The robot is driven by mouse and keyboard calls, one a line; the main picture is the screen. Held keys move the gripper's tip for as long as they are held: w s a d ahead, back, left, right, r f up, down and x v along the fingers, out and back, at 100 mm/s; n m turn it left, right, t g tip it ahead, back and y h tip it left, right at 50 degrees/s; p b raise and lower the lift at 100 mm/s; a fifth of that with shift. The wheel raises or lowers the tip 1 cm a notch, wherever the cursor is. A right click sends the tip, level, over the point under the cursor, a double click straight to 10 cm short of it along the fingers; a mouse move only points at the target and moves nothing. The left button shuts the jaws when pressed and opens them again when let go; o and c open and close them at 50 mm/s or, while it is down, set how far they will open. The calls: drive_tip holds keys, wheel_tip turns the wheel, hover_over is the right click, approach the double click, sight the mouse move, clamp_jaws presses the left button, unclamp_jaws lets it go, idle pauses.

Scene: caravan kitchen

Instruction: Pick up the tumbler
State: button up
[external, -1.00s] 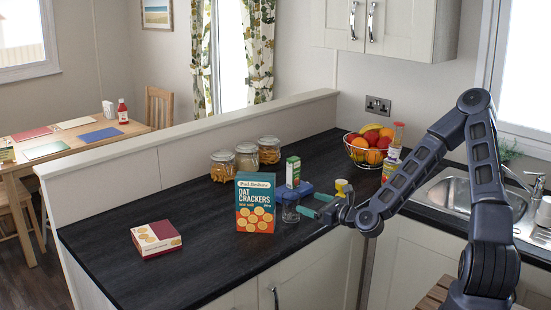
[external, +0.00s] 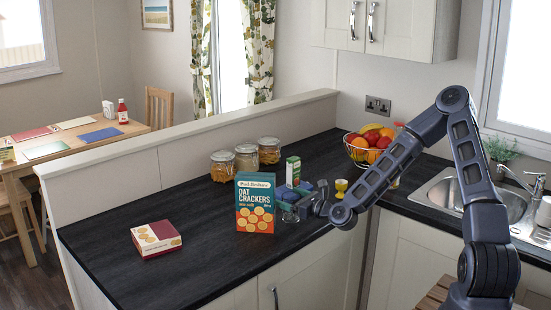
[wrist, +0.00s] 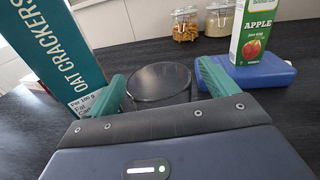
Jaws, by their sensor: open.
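The tumbler (wrist: 160,84) is a clear, upright glass on the dark worktop. It stands between the two teal fingers of my gripper (wrist: 162,88) in the wrist view, which are open on either side of it. Its lower part is hidden behind my gripper's body. In the external view the tumbler (external: 290,215) shows faintly just right of the cracker box, and my gripper (external: 296,203) reaches it from the right. I cannot tell whether either finger touches the glass.
The oat crackers box (external: 255,203) stands close on the left. Behind are a blue lidded box (wrist: 248,76) and an apple juice carton (wrist: 251,32). A yellow egg cup (external: 341,187) and a fruit bowl (external: 364,158) are to the right. The front-left worktop holds a red-and-white box (external: 156,239).

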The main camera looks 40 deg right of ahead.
drive_tip(key=shift+w+a, duration=0.1)
drive_tip(key=shift+w, duration=0.6)
drive_tip(key=shift+c, duration=0.5)
drive_tip(key=c, duration=1.2)
drive_tip(key=shift+o, duration=0.2)
